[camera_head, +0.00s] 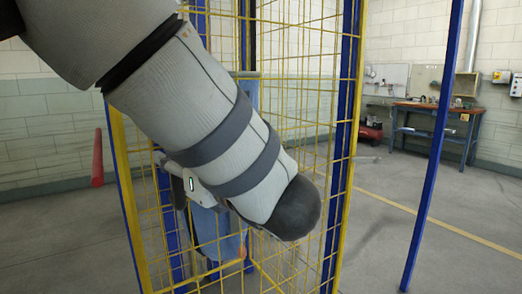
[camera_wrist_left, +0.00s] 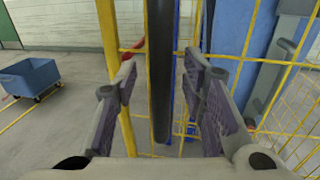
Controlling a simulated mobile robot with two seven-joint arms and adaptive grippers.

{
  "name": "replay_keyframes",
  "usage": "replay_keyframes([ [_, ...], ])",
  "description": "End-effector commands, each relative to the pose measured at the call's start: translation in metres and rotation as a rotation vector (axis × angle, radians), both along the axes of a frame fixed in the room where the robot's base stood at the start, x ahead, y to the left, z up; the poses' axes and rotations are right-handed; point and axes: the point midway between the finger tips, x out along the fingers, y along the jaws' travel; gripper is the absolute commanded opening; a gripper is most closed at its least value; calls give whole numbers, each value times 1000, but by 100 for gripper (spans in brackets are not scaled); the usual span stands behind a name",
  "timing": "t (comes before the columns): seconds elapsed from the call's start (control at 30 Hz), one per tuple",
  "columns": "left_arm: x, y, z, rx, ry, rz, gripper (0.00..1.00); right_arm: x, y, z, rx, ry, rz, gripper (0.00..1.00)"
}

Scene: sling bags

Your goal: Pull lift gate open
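The lift gate (camera_head: 305,90) is a yellow wire-mesh panel with blue posts, standing upright in the head view. My left arm crosses in front of it and hides part of it. In the left wrist view, a dark vertical bar (camera_wrist_left: 160,75), which looks like the gate's handle, stands between the two fingers of my left gripper (camera_wrist_left: 161,68). The fingers are apart, with a visible gap on each side of the bar. I cannot tell how deep the bar sits between them. A yellow gate post (camera_wrist_left: 110,45) is just left of it. My right gripper is not in view.
A blue wheeled cart (camera_wrist_left: 32,78) stands on the floor at left in the wrist view. The floor at right is mostly clear.

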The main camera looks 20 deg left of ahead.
Motion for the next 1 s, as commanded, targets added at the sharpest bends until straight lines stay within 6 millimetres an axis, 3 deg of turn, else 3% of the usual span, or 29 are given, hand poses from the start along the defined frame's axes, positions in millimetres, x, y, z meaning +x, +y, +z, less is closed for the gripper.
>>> replay_keyframes([
  [0.17, 9, 16, 0, 0, 0, -1, 38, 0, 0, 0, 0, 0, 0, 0],
  [0.4, 10, 18, 0, 0, 1, -2, 38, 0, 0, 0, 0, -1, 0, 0],
  [0.43, 10, 18, 0, 0, 1, -2, 36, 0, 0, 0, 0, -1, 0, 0],
  [0.6, 10, 17, 0, 0, 1, -2, 0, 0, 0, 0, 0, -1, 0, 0],
  [0.87, 12, 17, -1, 1, 2, -1, 0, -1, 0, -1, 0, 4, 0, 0],
  [1.0, 28, 14, -5, 0, 6, -2, 0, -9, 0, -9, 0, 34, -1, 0],
])
